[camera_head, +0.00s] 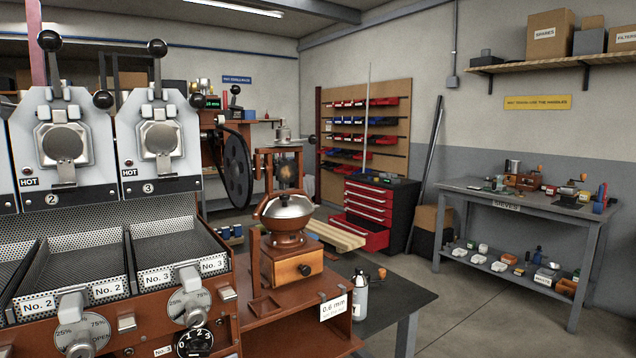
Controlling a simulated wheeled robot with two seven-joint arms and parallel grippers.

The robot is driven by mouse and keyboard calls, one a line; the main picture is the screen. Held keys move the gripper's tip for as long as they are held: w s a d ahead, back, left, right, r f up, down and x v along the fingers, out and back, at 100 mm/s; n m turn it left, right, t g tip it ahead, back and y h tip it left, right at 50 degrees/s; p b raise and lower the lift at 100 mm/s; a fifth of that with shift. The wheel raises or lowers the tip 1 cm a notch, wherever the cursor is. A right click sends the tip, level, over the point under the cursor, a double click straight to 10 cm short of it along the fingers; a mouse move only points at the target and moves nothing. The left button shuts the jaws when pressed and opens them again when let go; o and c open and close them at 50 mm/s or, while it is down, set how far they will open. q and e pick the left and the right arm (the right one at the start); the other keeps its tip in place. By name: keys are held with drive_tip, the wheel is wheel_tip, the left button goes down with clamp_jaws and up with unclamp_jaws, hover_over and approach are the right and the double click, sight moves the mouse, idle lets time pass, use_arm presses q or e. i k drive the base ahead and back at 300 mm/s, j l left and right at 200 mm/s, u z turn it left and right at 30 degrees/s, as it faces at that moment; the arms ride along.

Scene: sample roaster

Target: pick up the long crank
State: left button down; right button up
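I cannot make out the long crank with certainty. A hand grinder (288,232) with a metal dome and a wooden drawer base stands on the red-brown stand in the middle, and no crank arm is clearly visible on it. A small round brown knob (382,273) shows over the dark table behind the stand; what it belongs to is too small to tell. Neither of my grippers is in view.
The roaster (100,185), with numbered bins, fills the left. A spray bottle (360,298) stands on the dark table (408,296). A grey workbench (470,193) at the right carries many small items. A red drawer (362,232) stands open. The floor between is clear.

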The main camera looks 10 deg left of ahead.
sight(380, 281)
drive_tip(key=i+l+u, duration=0.2)
drive_tip(key=i+l, duration=1)
